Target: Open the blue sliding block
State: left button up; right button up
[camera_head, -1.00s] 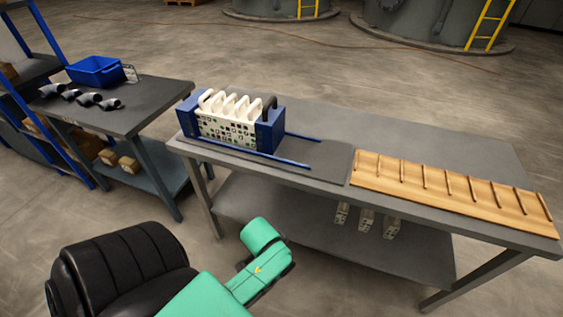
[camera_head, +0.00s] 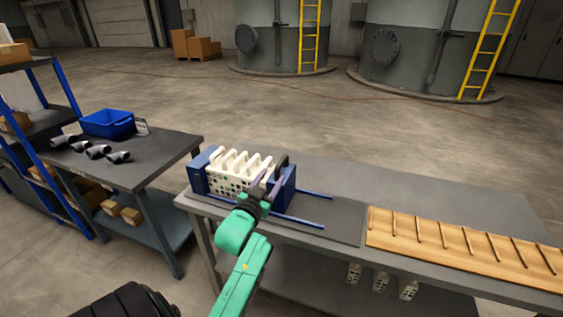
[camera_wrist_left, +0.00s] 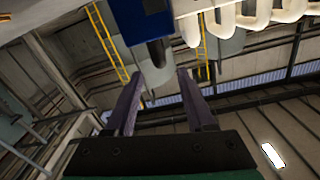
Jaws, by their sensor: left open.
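The blue sliding block (camera_head: 285,192) is at the right end of the filter press, against a row of white plates (camera_head: 235,172). A dark handle (camera_head: 281,161) stands on top of it. My left gripper (camera_head: 270,181) is open in front of the block, its fingers reaching toward the handle and partly hiding the block's front. In the left wrist view, the open fingers (camera_wrist_left: 160,82) point toward a blue part (camera_wrist_left: 140,18) at the top. White plate handles (camera_wrist_left: 240,20) show to its right. Nothing is clearly held. Contact with the handle cannot be told. My right gripper is out of view.
Blue rails (camera_head: 296,221) run right from the press over a clear stretch of the grey table (camera_head: 420,190). A slotted wooden rack (camera_head: 460,246) lies farther right. A side table (camera_head: 155,155) at left holds a blue bin (camera_head: 107,124) and several pipe fittings (camera_head: 98,151).

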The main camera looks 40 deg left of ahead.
aim_at(279, 167)
pick_arm(q)
jog(key=x, duration=0.9)
jog(key=shift+a+p, duration=0.1)
jog(key=shift+p, duration=0.25)
grip_shut()
dwell(0.7)
